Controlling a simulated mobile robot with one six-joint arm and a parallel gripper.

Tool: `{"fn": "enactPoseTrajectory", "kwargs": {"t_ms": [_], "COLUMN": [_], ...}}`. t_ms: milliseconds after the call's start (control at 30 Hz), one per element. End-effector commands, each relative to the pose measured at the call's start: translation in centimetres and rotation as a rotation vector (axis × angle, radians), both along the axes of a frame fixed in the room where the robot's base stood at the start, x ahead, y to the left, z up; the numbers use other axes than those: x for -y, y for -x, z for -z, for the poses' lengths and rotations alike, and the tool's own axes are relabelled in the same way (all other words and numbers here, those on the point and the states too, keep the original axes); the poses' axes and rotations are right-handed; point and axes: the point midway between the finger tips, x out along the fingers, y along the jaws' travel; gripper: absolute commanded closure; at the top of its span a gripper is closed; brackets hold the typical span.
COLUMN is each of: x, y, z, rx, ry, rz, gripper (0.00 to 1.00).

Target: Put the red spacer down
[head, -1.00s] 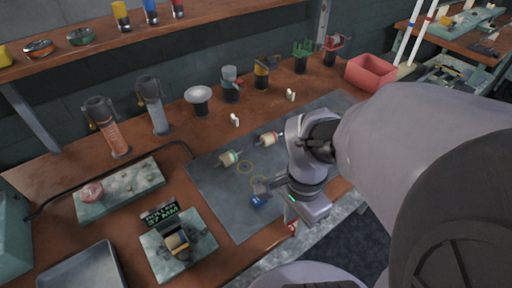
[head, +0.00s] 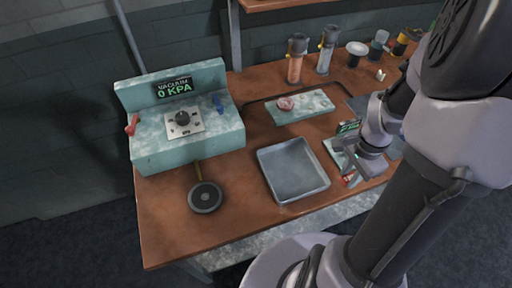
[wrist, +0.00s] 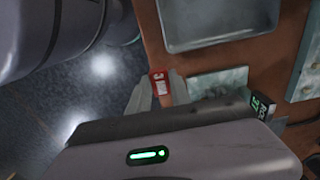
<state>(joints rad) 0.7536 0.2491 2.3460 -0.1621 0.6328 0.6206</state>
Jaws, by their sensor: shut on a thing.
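The red spacer (wrist: 158,82), with a pale label on it, is between the two fingertips of my gripper (wrist: 160,92) in the wrist view. My gripper is shut on it. In the head view the red spacer (head: 350,178) shows as a small red patch below my gripper (head: 347,166). It is near the front edge of the bench, just right of the grey metal tray (head: 292,172). I cannot tell its height above the bench.
The tray looks empty. A block with a dark display (head: 348,127) is partly hidden behind my gripper. A stone slab (head: 300,106) lies behind the tray. Bare bench (head: 245,215) lies in front of the tray.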

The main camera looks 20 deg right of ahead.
Motion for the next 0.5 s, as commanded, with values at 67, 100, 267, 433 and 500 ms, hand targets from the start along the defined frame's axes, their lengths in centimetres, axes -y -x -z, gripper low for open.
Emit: {"fn": "enactPoseTrajectory", "kwargs": {"t_ms": [67,100,267,433,500], "x": [0.0,-0.4,-4.2,-8.6,-10.0], "y": [-0.3,-0.8,-4.3,-8.4,-9.6], "z": [0.1,0.3,1.2,1.7,1.8], "rx": [0.0,0.001,0.002,0.002,0.001], "ry": [0.0,0.001,0.001,0.001,0.0], "rz": [-0.002,-0.004,-0.011,-0.009,-0.007], "gripper": [1.0,1.0,1.0,1.0,1.0]}}
